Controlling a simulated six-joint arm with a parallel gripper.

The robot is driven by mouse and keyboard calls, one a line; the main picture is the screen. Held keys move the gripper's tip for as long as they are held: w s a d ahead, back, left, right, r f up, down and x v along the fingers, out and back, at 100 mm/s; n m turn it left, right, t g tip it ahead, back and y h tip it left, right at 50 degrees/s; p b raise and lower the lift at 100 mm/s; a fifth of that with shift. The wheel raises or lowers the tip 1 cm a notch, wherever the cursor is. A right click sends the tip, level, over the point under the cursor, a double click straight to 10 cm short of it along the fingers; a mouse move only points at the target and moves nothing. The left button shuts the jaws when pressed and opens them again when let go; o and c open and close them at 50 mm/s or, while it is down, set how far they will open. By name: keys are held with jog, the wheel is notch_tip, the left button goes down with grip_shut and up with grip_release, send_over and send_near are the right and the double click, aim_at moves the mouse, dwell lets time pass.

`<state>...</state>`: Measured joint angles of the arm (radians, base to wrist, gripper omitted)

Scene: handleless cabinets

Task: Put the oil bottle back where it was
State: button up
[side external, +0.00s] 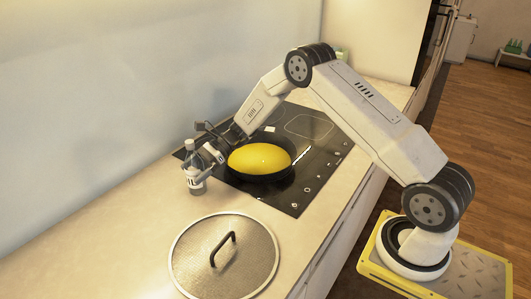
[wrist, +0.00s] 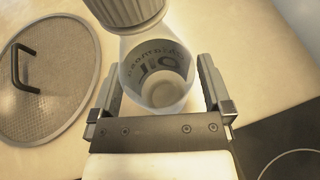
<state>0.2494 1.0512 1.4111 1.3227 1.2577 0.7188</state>
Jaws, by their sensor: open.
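The oil bottle (side external: 192,178) is clear with a grey label and stands upright on the counter left of the stove in the side view. In the wrist view the bottle (wrist: 157,75) shows the letters "OIL" and sits between the two fingers. My gripper (side external: 208,160) is at the bottle's upper part. Its fingers (wrist: 158,88) are open, one on each side of the bottle. I cannot tell whether either finger touches it.
A pan with yellow contents (side external: 259,158) sits on the black cooktop (side external: 310,160), right of the bottle. A round lid (side external: 224,257) with a black handle lies on the counter in front. The wall (side external: 130,100) rises behind. Counter left of the bottle is clear.

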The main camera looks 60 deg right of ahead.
jog(key=v, duration=1.2)
jog(key=shift+f, duration=0.1)
jog(key=shift+s+a+n, duration=0.3)
jog(key=shift+s+a, duration=0.05)
jog(key=shift+a, duration=0.05)
jog(key=s+a+n+h, duration=0.3)
jog(key=s+n+h, duration=0.3)
jog(key=s+n, duration=0.4)
jog(key=s+a+r+n+h, duration=0.1)
jog(key=s+a+n+h, duration=0.3)
jog(key=s+n+h, duration=0.3)
jog(key=s+n, duration=0.3)
jog(key=s, duration=0.3)
jog(key=shift+s+r+g, duration=0.15)
jog(key=shift+s+g, duration=0.2)
jog(key=shift+g, duration=0.05)
